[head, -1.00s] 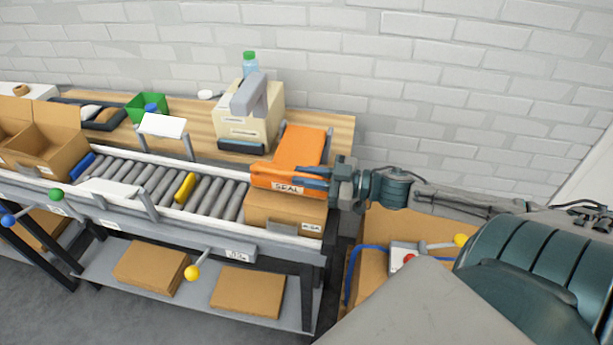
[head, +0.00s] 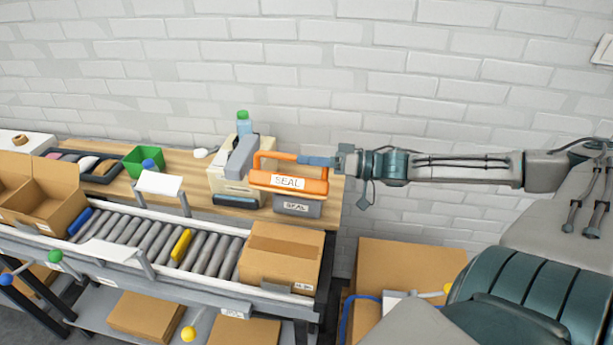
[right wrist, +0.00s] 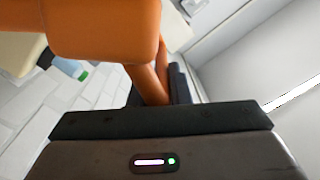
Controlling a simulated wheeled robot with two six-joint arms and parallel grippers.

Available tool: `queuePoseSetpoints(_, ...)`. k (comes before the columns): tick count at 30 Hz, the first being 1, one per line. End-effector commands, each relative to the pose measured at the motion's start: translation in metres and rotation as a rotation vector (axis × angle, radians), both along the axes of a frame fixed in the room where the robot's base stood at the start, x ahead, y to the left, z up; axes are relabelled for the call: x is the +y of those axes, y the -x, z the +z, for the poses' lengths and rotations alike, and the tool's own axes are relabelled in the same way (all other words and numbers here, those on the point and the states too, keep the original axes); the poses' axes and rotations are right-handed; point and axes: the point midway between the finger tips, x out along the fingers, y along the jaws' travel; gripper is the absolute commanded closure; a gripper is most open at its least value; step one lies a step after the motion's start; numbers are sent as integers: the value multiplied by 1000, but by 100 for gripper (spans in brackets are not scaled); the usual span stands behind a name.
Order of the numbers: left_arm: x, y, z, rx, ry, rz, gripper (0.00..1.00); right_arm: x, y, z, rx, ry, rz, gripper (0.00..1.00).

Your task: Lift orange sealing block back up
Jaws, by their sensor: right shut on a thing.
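The orange sealing block (head: 288,182), with a white SEAL label, is raised above the grey sealer base (head: 297,206), which also bears a SEAL label. An orange bar runs along its top. My right gripper (head: 318,161) is shut on this bar at its right side. The block also fills the upper part of the right wrist view (right wrist: 105,30), with its bar running down to the jaws. A closed cardboard box (head: 280,255) sits on the conveyor's right end, clear below the block. My left gripper is not in view.
The roller conveyor (head: 145,240) carries a yellow roller piece (head: 181,245). A beige machine (head: 225,180) and a bottle (head: 243,124) stand left of the block. A green bin (head: 146,162) and an open box (head: 45,200) are further left. The white wall is close behind.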

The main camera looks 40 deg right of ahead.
Motion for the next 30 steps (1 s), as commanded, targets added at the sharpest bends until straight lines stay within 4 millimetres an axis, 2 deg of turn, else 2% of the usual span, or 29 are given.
queuePoseSetpoints(5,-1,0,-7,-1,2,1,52,-16,-11,9,71,-82,3,100)
queuePoseSetpoints(12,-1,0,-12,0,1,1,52,-30,-22,17,65,-77,1,100)
queuePoseSetpoints(29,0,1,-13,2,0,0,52,-35,-25,20,66,-76,0,100)
queuePoseSetpoints(30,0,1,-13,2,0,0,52,-35,-25,20,66,-76,0,82)
